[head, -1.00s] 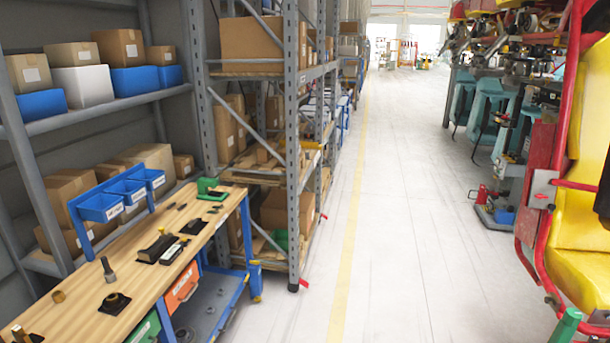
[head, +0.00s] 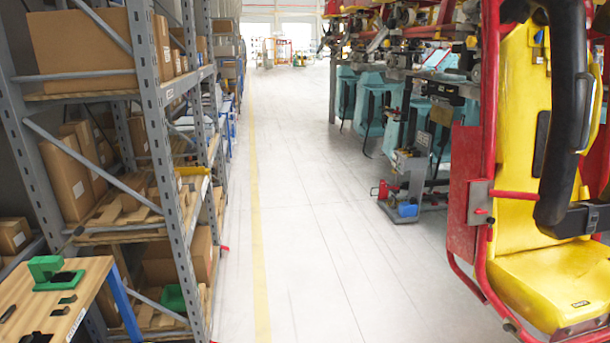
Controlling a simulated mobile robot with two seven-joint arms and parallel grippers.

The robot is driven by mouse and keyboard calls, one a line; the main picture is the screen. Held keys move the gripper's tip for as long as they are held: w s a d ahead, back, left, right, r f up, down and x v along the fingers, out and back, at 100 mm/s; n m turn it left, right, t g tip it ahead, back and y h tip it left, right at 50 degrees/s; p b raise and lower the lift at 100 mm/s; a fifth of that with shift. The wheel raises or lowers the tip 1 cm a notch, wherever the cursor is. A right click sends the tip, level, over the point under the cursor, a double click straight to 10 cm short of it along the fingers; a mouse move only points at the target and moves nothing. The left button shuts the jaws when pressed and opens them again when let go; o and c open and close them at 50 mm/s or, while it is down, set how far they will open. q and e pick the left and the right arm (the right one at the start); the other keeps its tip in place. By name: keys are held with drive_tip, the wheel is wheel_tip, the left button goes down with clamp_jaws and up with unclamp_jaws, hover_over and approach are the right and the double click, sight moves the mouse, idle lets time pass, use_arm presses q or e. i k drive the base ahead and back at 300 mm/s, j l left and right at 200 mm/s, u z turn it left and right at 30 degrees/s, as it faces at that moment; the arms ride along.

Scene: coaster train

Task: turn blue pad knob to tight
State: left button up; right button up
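No blue pad knob can be made out in the head view. A yellow seat (head: 526,130) in a red frame (head: 488,150) hangs at the right, with a black padded restraint (head: 562,130) in front of its back. Several teal seats (head: 369,105) hang farther back under the train's mechanisms. A small unit with a blue part (head: 408,209) stands on the floor near them. Neither of my grippers is in view.
A wooden workbench (head: 55,292) with a green fixture (head: 52,272) stands at the lower left. Grey shelving (head: 165,150) with boxes lines the left side. A pale floor aisle (head: 310,230) with a yellow line (head: 255,200) is clear in the middle.

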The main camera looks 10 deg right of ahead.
sight(538, 38)
drive_tip(key=i+z, duration=0.45)
drive_tip(key=i, duration=0.25)
drive_tip(key=i+j+z, duration=0.1)
drive_tip(key=i+z, duration=0.35)
drive_tip(key=i, duration=0.25)
